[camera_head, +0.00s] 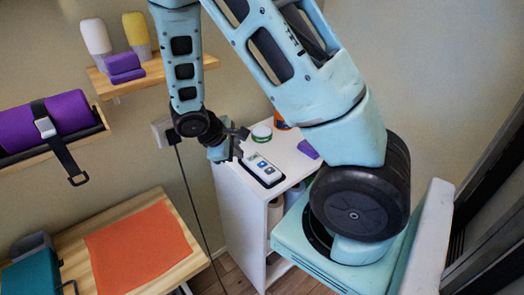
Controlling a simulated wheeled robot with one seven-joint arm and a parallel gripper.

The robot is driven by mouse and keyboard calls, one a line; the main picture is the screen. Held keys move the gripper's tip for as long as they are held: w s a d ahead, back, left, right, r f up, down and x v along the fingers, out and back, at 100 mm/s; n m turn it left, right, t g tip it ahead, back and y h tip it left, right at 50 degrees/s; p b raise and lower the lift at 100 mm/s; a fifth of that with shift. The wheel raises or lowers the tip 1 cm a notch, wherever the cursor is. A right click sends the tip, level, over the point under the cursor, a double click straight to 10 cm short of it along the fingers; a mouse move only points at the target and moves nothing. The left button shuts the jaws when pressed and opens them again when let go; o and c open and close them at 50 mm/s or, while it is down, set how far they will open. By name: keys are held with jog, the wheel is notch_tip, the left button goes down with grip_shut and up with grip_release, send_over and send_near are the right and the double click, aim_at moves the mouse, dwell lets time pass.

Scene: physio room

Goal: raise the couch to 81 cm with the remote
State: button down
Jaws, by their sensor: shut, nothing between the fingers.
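The remote (264,166) is a small pale handset with blue buttons and a small dark display. It lies in a dark holder on top of a white cabinet (229,190). My gripper (238,152) is shut and empty, just left of the remote and close above the cabinet's left edge. I cannot tell whether its fingertips touch anything. No part is plainly the couch. A wooden-topped bench (195,262) with an orange mat (138,248) stands at the lower left, and I cannot read any height on the remote's display.
A green-and-white tub (262,133), an orange object (280,122) and a purple block (308,149) stand on the cabinet. A wall shelf (154,75) holds bottles and purple blocks. A purple roll (62,115) lies on another shelf. A cable (187,185) hangs by the wall.

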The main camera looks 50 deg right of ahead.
jog(key=n+h+p, duration=0.1)
jog(key=h+p, duration=0.1)
send_over(259, 165)
jog(key=shift+d+r, duration=0.1)
notch_tip(259, 165, down, 8)
jog(key=b, duration=0.6)
jog(key=shift+b, duration=0.3)
jog(key=shift+f+b, duration=0.35)
jog(key=shift+f, duration=0.05)
jog(key=shift+f, duration=0.1)
dwell(1.2)
jog(key=shift+f+b, duration=0.3)
jog(key=shift+b, duration=0.3)
